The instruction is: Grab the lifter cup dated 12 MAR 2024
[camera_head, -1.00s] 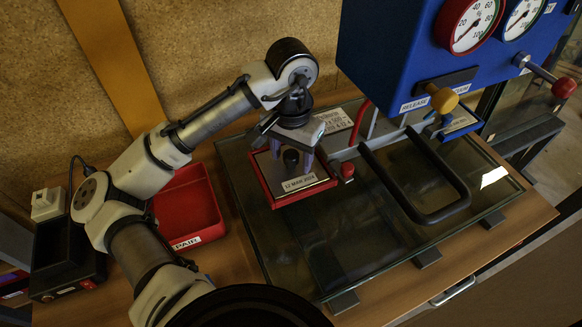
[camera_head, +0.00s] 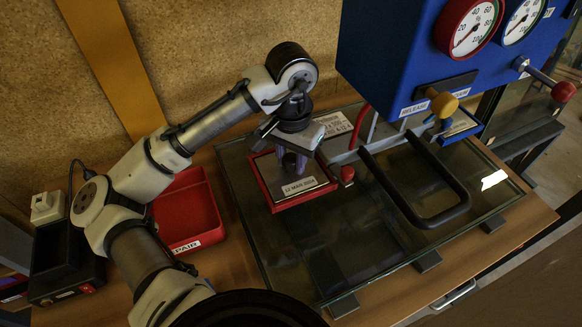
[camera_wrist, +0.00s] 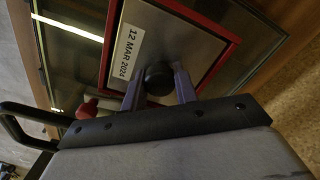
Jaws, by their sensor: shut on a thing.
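A grey metal plate labelled 12 MAR 2024 (camera_head: 300,186) lies in a red square frame (camera_head: 274,203) on the glass. In the wrist view, the dated label (camera_wrist: 131,52) is left of a black round knob (camera_wrist: 158,78) standing on the plate. I take this knob to be the lifter cup. My gripper (camera_head: 290,168) is above the plate, its fingers shut on the knob. In the wrist view, my gripper (camera_wrist: 158,92) has one finger on each side of the knob. The knob is mostly hidden in the head view.
A blue box (camera_head: 400,60) with gauges and a yellow RELEASE knob (camera_head: 444,104) overhangs the back right. A black looped handle (camera_head: 465,190) lies over the glass (camera_head: 370,235). A red REPAIR tray (camera_head: 215,232) is at left. A red knob (camera_head: 347,174) stands close right of the frame.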

